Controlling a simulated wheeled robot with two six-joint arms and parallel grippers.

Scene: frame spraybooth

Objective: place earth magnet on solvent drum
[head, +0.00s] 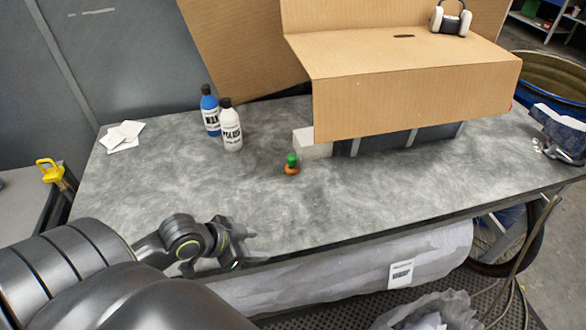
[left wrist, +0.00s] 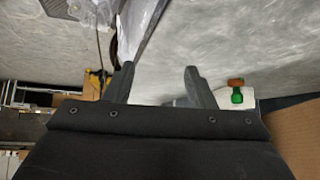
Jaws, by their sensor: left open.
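A small object with a green knob on a round copper-coloured base, which I take as the earth magnet (head: 291,165), stands upright on the grey table. It also shows in the left wrist view (left wrist: 237,92), right of the fingers. A blue drum with a yellowish rim, which I take as the solvent drum (head: 543,88), stands beyond the table's right end; a dark item partly hides it. My left gripper (head: 240,247) is open and empty at the table's front edge, to the front left of the magnet and apart from it. Its spread fingers (left wrist: 158,75) show in the wrist view.
A blue bottle (head: 210,112) and a white bottle (head: 231,128) stand at the back left. White cards (head: 122,136) lie on the left. A cardboard box (head: 410,95) with ear defenders (head: 450,19) on top takes the back right. The table's front middle is clear.

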